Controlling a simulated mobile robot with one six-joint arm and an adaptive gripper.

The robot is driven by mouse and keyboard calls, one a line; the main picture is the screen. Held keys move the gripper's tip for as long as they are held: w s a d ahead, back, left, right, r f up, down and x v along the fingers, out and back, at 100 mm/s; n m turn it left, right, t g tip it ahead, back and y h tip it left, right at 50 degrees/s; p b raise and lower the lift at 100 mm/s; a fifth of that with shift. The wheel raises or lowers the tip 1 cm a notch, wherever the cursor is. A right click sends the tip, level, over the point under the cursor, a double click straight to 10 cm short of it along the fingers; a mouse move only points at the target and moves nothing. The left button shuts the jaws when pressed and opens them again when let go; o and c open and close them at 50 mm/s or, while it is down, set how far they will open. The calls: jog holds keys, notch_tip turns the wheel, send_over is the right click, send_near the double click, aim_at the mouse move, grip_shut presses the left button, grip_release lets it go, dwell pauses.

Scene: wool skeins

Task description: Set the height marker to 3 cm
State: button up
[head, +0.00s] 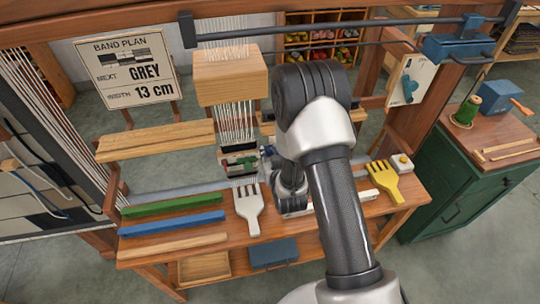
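I cannot make out a height marker or a centimetre scale for certain in the head view. A pale strip (297,210) lies on the bench beside my wrist, partly hidden; no markings can be read on it. My arm rises from the bottom, bends at the elbow and comes down behind it over the bench. My gripper (250,162) seems to be at the lower end of the hanging white threads (236,120), near a small green and red item (238,164). Its fingers are too small and covered to tell whether they are open or touching anything.
A sign (128,68) reads "BAND PLAN, NEXT GREY, WIDTH 13 cm". The wooden bench (190,253) holds green (172,205) and blue (172,223) bars, a white comb (248,210) and a yellow comb (384,180). A panel with a teal knob (409,88) hangs right. A green cabinet (450,175) stands beyond.

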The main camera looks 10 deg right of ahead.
jog(key=o, duration=0.5)
jog(key=shift+c, duration=0.2)
jog(key=v, duration=0.7)
jog(key=shift+s, duration=0.2)
jog(key=shift+r, duration=0.25)
